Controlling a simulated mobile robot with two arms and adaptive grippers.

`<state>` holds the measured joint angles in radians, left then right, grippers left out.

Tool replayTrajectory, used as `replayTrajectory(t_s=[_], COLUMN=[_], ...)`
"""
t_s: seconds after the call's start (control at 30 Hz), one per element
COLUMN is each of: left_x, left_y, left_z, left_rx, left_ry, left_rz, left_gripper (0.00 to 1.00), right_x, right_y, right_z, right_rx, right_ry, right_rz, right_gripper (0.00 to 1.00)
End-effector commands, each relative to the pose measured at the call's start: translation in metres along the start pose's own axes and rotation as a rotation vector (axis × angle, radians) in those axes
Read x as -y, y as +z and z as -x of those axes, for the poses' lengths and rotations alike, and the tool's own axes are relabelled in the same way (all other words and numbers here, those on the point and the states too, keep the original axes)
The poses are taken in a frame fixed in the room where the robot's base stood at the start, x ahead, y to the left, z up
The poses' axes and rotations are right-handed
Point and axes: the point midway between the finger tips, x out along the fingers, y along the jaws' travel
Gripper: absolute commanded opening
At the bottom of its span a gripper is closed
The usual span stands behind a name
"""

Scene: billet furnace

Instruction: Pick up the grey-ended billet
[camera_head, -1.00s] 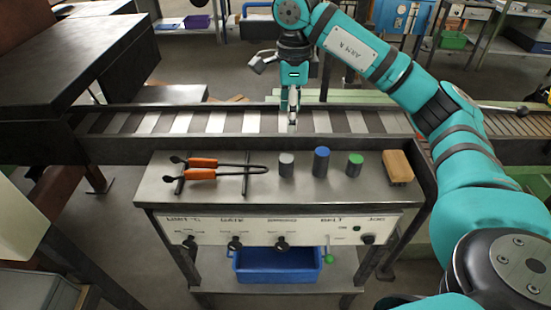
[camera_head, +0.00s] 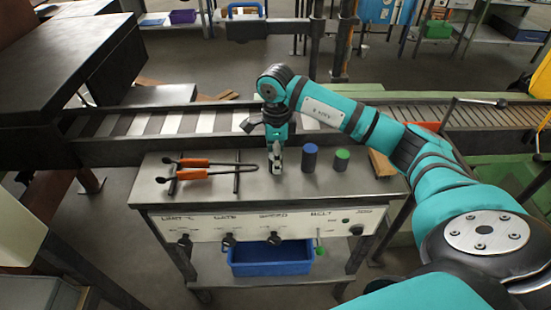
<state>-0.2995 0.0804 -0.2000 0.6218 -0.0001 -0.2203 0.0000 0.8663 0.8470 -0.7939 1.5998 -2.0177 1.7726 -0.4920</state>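My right gripper (camera_head: 276,160) points straight down over the steel bench top (camera_head: 220,190), at the spot where the grey-ended billet stood. The gripper covers that billet, so I cannot tell whether the fingers are around it, touching it or closed on it. The blue-ended billet (camera_head: 309,158) stands upright just right of the gripper. The green-ended billet (camera_head: 342,160) stands upright further right. My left gripper is not in view.
Orange-handled tongs (camera_head: 195,162) lie on a rack at the bench's left. A wooden block (camera_head: 381,163), partly behind my arm, is at the right. The roller conveyor (camera_head: 205,122) runs behind. A blue bin (camera_head: 270,259) sits on the lower shelf.

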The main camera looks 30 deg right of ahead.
Motion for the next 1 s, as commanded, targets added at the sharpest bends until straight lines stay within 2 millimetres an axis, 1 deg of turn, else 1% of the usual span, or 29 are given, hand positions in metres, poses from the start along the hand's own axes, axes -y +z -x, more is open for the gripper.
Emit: replayTrajectory(t_s=[0.03,0.1,0.2,0.43,0.47,0.9,0.97,1.0], left_x=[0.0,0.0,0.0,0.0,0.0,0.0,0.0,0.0], left_y=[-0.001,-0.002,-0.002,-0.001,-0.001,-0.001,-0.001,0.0], left_z=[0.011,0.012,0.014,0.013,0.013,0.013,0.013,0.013], left_rx=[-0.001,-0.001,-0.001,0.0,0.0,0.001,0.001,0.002], left_ry=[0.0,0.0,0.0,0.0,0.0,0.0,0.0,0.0], left_rz=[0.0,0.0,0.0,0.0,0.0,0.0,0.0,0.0], left_gripper=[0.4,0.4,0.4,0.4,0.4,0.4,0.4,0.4], right_x=[0.0,0.001,0.001,0.002,0.002,0.002,0.002,0.002], right_y=[0.002,0.001,0.001,0.001,0.001,0.001,0.001,0.001], right_z=[-0.004,-0.015,-0.024,-0.028,-0.027,-0.027,-0.027,-0.027], right_rx=[-0.002,-0.002,-0.002,0.0,0.0,0.0,0.0,0.0], right_ry=[0.005,0.005,0.002,-0.001,-0.001,-0.001,-0.001,-0.001], right_rz=[-0.001,0.0,0.0,0.0,0.0,0.0,0.0,0.0], right_gripper=[0.65,0.65,0.65,0.65,0.64,0.06,0.0,0.0])
